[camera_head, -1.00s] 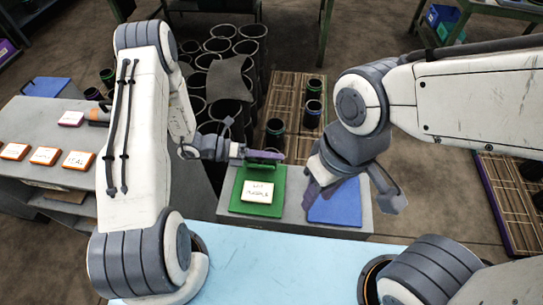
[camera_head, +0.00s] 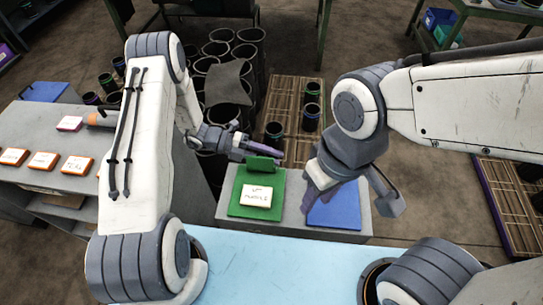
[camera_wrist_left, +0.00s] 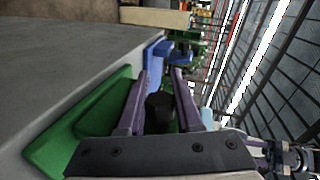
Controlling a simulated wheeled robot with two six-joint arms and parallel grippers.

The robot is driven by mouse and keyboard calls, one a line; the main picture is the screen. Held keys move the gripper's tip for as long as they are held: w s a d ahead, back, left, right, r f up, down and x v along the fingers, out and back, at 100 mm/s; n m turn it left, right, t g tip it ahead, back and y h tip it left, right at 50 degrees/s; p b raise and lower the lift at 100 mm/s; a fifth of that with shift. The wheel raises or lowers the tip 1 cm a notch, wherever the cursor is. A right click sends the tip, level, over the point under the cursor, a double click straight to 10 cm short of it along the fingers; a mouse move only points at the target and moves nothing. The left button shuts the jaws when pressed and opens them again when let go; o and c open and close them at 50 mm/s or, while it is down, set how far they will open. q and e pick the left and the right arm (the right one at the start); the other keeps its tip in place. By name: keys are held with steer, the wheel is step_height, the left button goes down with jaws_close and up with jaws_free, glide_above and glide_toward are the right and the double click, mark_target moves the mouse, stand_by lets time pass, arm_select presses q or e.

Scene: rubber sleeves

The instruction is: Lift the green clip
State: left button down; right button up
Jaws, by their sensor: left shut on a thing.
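The green clip (camera_head: 262,164) shows in the head view as a small upright green piece at the back of a flat green tray (camera_head: 236,208). My left gripper (camera_head: 268,152) is at the clip, its purple finger just above and behind it, and it is shut. In the left wrist view its two purple fingers (camera_wrist_left: 164,75) have a dark piece and some green between them; the exact grip on the clip is partly hidden. My right gripper (camera_head: 313,188) hangs beside the blue mat (camera_head: 338,208); its fingertips overlap in view and its opening is unclear.
A white label card (camera_head: 257,196) lies on the green tray. Black sleeves (camera_head: 274,131) stand on a wooden rack (camera_head: 296,100) behind, with a cluster of larger black tubes (camera_head: 245,52) to its left. A side bench (camera_head: 30,125) with orange-framed labels is at the left.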

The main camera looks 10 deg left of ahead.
arm_select(q)
steer(key=shift+w, duration=0.1)
stand_by(0.3)
steer(key=c, duration=0.6)
jaws_free()
steer(key=shift+a, duration=0.1)
steer(key=shift+a, duration=0.35)
steer(key=b+v, duration=0.3)
steer(key=v, duration=0.5)
steer(key=shift+a, duration=0.35)
steer(key=shift+a+r, duration=0.3)
steer(key=shift+a, duration=0.15)
